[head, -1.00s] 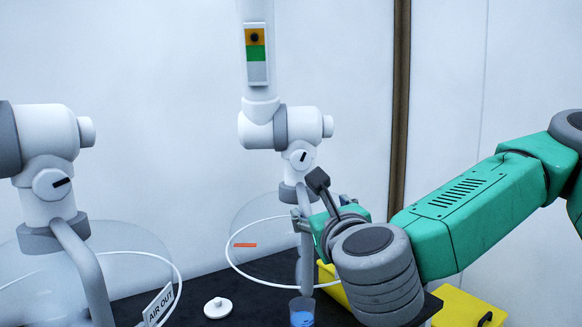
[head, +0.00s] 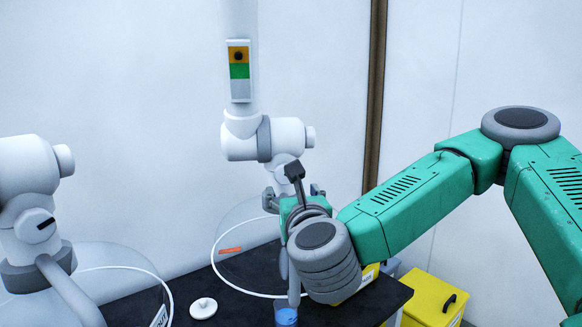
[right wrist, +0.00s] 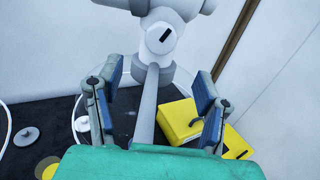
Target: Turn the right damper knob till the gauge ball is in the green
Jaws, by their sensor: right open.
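The right gauge (head: 239,70) on the upright white pipe has orange, green and grey bands from top to bottom. Its dark ball (head: 239,56) sits in the orange band, above the green. The right damper knob (right wrist: 163,38) is a white disc with a black mark, slanted in the right wrist view. In the head view my right gripper (head: 291,192) largely hides the knob. My right gripper also shows in the right wrist view (right wrist: 158,80), open. The knob lies beyond its fingertips, not between them. A grey tube runs between the fingers below the knob. My left gripper is out of view.
A second white duct joint with its own knob (head: 36,225) stands at the left. The black bench (head: 235,308) holds a white lid (head: 203,308) and a blue-filled beaker (head: 286,316). Yellow boxes (head: 432,297) stand at the right. Clear hoods with white rims surround the tubes.

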